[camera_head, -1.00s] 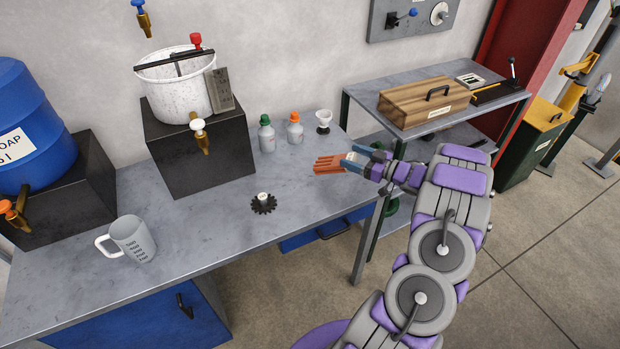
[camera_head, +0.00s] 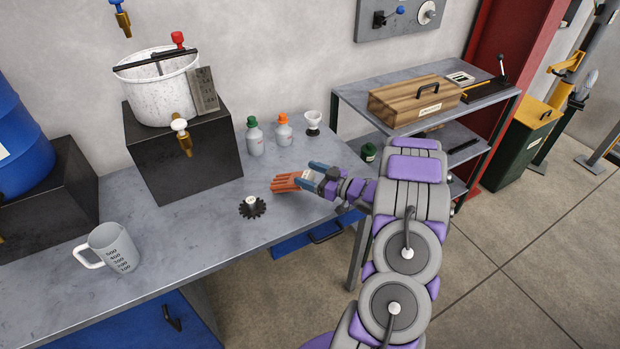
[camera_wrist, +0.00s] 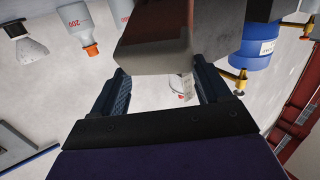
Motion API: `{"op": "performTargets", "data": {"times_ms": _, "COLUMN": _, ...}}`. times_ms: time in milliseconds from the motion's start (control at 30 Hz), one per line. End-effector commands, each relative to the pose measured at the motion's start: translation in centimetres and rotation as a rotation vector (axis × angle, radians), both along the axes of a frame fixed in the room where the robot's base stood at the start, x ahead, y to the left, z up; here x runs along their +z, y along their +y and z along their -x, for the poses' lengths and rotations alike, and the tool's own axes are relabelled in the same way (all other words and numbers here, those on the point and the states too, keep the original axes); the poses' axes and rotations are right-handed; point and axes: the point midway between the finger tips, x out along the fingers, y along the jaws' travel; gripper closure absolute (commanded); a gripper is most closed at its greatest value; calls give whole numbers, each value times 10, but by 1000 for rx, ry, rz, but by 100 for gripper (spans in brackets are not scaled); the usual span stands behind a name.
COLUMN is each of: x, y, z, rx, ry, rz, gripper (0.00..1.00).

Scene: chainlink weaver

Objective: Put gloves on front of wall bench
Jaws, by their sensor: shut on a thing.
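The orange gloves (camera_head: 287,182) are in my gripper (camera_head: 309,179), their fingers pointing left. They are at the front right part of the grey wall bench (camera_head: 205,225), right of the black gear. I cannot tell whether they touch the bench top or hang just above it. My gripper is shut on the gloves.
A black gear (camera_head: 252,206) and a grey mug (camera_head: 113,248) stand on the bench. Two bottles (camera_head: 254,137) and a white funnel-like cup (camera_head: 312,122) stand behind the gloves. A white bucket (camera_head: 157,88) sits on a black block (camera_head: 185,160). Bare bench top lies between mug and gear.

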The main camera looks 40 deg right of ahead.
Motion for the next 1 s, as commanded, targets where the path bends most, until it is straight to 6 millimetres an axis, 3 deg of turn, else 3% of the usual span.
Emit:
{"op": "performTargets", "data": {"times_ms": 167, "x": -3, "y": 1, "z": 0, "rx": -1, "ry": 4, "rz": 5, "gripper": 90}}
{"op": "performTargets", "data": {"times_ms": 200, "x": -3, "y": 2, "z": 0, "rx": -1, "ry": 5, "rz": 6, "gripper": 23}}
{"op": "performTargets", "data": {"times_ms": 400, "x": -2, "y": 3, "z": 0, "rx": 0, "ry": 3, "rz": 6, "gripper": 3}}
{"op": "performTargets", "data": {"times_ms": 767, "x": -2, "y": -2, "z": 4, "rx": -1, "ry": 4, "rz": 2, "gripper": 0}}
{"op": "performTargets", "data": {"times_ms": 1000, "x": 3, "y": -11, "z": 38, "rx": -5, "ry": 2, "rz": 3, "gripper": 0}}
